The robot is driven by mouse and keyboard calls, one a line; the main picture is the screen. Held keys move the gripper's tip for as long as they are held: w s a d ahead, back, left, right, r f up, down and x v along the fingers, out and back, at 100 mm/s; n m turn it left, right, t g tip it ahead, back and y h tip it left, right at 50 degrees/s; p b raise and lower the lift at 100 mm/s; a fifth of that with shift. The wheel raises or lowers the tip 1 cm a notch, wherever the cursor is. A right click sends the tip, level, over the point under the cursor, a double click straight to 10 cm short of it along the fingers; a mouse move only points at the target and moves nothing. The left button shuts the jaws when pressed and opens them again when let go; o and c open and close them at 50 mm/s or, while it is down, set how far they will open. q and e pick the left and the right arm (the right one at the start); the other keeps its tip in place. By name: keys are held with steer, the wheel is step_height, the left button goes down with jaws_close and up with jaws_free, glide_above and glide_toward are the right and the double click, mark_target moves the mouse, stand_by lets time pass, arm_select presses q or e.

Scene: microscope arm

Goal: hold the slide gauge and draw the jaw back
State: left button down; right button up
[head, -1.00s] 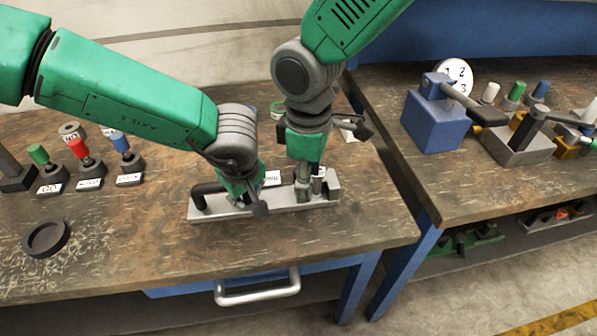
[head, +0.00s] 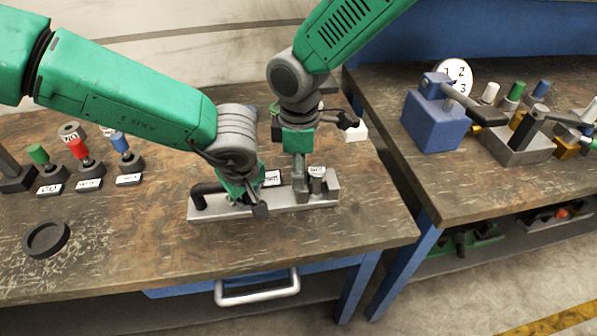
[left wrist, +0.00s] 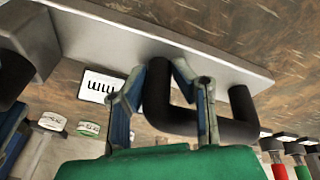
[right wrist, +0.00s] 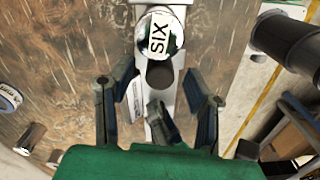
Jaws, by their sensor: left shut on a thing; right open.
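The slide gauge (head: 235,209) is a pale metal bar lying on the left bench, with a black handle at its left end and upright metal blocks at its right end. My left gripper (head: 245,200) is at the handle. In the left wrist view its fingers are shut around part of the black handle (left wrist: 190,121). My right gripper (head: 299,186) is above the right part of the gauge. In the right wrist view its fingers are open and apart, with the bar below. A cylinder labelled SIX (right wrist: 160,38) stands just beyond them. The jaw is partly hidden by the right gripper.
Coloured pegs on dark bases (head: 79,150) and a black round dish (head: 47,239) are at the left. A white block (head: 355,132) lies behind the gauge. A second bench at the right holds a blue block (head: 433,122) and clamps. The bench front is clear.

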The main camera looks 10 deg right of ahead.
arm_select(q)
steer(key=shift+s+a+f, duration=0.1)
steer(key=shift+s+f, duration=0.1)
steer(key=shift+f, duration=0.15)
arm_select(e)
steer(key=shift+f, duration=0.7)
jaws_close()
steer(key=shift+a, duration=1.05)
jaws_free()
steer(key=shift+r, duration=0.15)
step_height(320, 180, up, 12)
